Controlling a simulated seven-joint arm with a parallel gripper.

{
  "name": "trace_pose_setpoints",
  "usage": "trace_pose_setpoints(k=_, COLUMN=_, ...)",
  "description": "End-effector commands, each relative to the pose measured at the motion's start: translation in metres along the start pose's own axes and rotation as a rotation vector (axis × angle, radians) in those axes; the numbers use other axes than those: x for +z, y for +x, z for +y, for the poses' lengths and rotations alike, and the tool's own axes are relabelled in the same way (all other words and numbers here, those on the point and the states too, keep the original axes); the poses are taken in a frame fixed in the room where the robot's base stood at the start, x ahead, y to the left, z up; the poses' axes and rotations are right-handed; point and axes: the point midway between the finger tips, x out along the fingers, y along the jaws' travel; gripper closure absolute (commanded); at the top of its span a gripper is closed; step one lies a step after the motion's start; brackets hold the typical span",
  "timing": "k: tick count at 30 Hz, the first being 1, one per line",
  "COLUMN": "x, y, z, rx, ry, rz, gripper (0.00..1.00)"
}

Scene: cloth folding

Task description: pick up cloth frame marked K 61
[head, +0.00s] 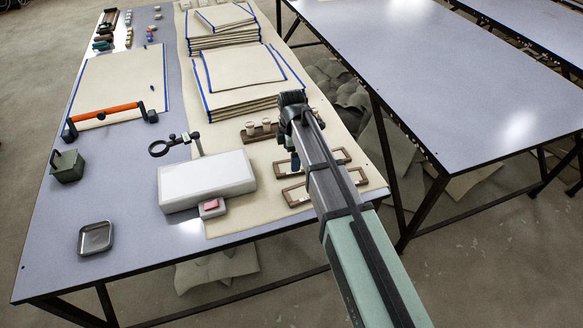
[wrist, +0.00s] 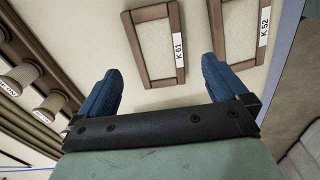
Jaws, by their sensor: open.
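The cloth frame marked K 61 (wrist: 157,45) is a brown wooden rectangle with pale cloth inside and a white label on its right rail. In the wrist view it lies ahead of my gripper (wrist: 160,68), between the lines of the two blue fingers. The fingers are wide apart with nothing held. In the head view my gripper (head: 295,161) is above the nearby frames, and my arm covers part of them. The K 61 frame seems to be the one nearer the spools (head: 277,170). A second frame marked K 52 (wrist: 240,35) lies to its right.
A rack of spools (wrist: 30,80) stands left of the frame; it also shows in the head view (head: 262,134). A white block (head: 205,180) lies left of the frames. Cloth stacks (head: 240,75) lie behind. The table's right edge is close.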

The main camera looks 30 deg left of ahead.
Motion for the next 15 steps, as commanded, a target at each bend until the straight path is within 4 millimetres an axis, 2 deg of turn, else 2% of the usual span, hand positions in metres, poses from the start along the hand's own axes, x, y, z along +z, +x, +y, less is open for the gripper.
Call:
trace_pose_setpoints(k=12, x=0.001, y=0.044, z=0.002, rx=-0.001, ry=0.000, rz=0.000, gripper=0.00)
trace_pose_setpoints(k=15, x=0.001, y=0.049, z=0.002, rx=0.000, ry=0.001, rz=0.000, gripper=0.00)
